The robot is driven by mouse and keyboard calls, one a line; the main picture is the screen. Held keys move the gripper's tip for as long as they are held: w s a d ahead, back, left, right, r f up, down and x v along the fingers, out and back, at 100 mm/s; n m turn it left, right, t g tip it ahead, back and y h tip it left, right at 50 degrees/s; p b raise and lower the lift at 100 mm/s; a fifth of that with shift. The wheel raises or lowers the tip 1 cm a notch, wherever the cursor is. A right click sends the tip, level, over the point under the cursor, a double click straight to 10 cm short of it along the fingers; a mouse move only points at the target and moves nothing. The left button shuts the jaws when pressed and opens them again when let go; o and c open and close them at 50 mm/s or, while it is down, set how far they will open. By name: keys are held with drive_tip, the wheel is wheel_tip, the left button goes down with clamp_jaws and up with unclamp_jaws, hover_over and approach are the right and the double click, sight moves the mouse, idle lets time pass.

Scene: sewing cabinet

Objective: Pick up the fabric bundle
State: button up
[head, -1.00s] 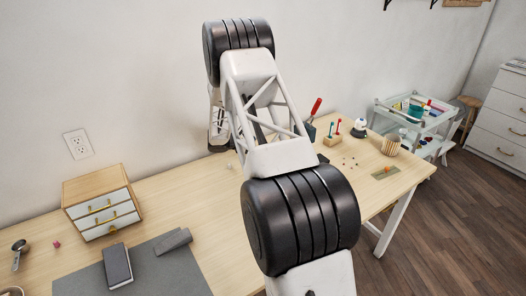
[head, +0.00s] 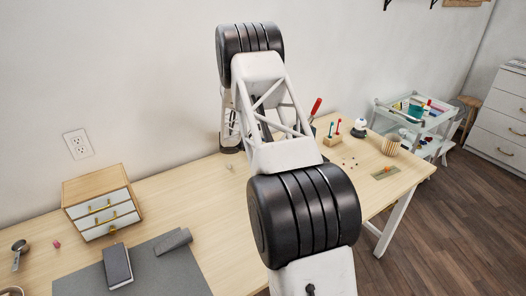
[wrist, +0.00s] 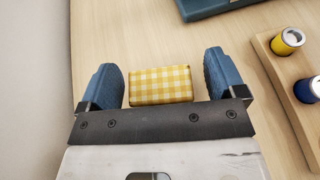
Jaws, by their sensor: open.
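The fabric bundle (wrist: 160,85) shows in the wrist view as a small block with a yellow and white check. It lies on the wooden table between the two blue fingertips of my gripper (wrist: 166,80). The fingers are open, with a gap on each side of the bundle, the right gap wider than the left. In the head view my own arm hides the bundle and the gripper's fingertips.
In the wrist view a wooden rack (wrist: 283,88) with a yellow and a blue spool stands at right, and a dark blue object (wrist: 215,6) lies beyond the bundle. In the head view a small drawer box (head: 102,203) stands at left. Bare table lies around the bundle.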

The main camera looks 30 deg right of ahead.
idle(0.4)
drive_tip(key=c, duration=1)
drive_tip(key=shift+r, duration=0.2)
drive_tip(key=shift+r, duration=1.55)
drive_tip(key=s+a, duration=0.2)
drive_tip(key=s, duration=0.2)
drive_tip(key=s+a+r, duration=0.1)
drive_tip(key=s+a, duration=0.1)
drive_tip(key=s, duration=0.3)
drive_tip(key=s+a, duration=0.3)
drive_tip(key=s, duration=0.2)
drive_tip(key=shift+s+r, duration=0.2)
drive_tip(key=shift+r, duration=0.05)
